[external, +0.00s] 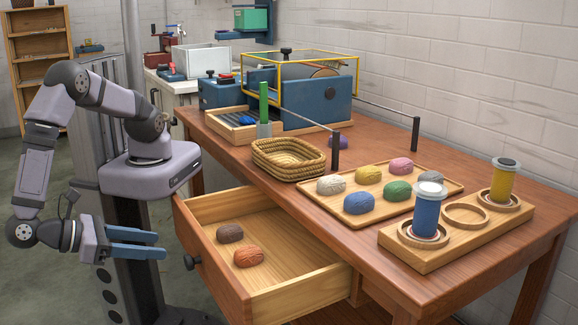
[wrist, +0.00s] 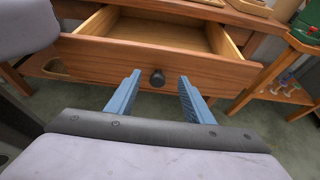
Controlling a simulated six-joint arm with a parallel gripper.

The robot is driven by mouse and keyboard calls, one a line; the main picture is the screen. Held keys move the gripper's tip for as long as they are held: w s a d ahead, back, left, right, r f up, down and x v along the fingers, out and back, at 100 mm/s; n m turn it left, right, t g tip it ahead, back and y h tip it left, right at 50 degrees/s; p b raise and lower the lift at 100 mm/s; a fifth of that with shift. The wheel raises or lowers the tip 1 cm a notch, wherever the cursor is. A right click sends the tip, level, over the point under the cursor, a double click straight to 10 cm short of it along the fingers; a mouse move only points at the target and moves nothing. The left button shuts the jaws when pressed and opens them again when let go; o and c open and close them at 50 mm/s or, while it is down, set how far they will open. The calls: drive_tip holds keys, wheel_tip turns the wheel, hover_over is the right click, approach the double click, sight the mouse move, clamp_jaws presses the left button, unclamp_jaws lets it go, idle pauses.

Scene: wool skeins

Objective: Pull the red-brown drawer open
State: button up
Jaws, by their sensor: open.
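The red-brown drawer (external: 222,270) stands well out from the table, with its inside showing. A brown skein (external: 230,233) and an orange-brown skein (external: 248,256) lie in it. Its dark round knob (external: 190,262) is on the front panel. In the wrist view the drawer front (wrist: 215,70) lies ahead, and the knob (wrist: 157,78) sits between and beyond the fingertips. My gripper (external: 162,245) is open and empty, in front of the drawer front; in the wrist view its blue fingers (wrist: 160,80) are apart and do not appear to touch the knob.
On the table (external: 345,235) are a wooden tray (external: 320,200) of several coloured skeins, a woven basket (external: 288,160) and a wooden holder (external: 440,258) with blue and yellow spools. A blue machine (external: 315,103) stands behind. Floor space lies before the drawer.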

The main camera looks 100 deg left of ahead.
drive_tip(key=r, duration=0.2)
approach(186, 262)
drive_tip(key=a, duration=0.1)
drive_tip(key=shift+f+p+x, duration=0.15)
drive_tip(key=shift+p+x, duration=0.2)
drive_tip(key=shift+x, duration=1.7)
drive_tip(key=shift+f+p+x, duration=0.15)
drive_tip(key=shift+p+x, duration=0.15)
drive_tip(key=shift+x, duration=1.8)
drive_tip(key=shift+d, duration=0.2)
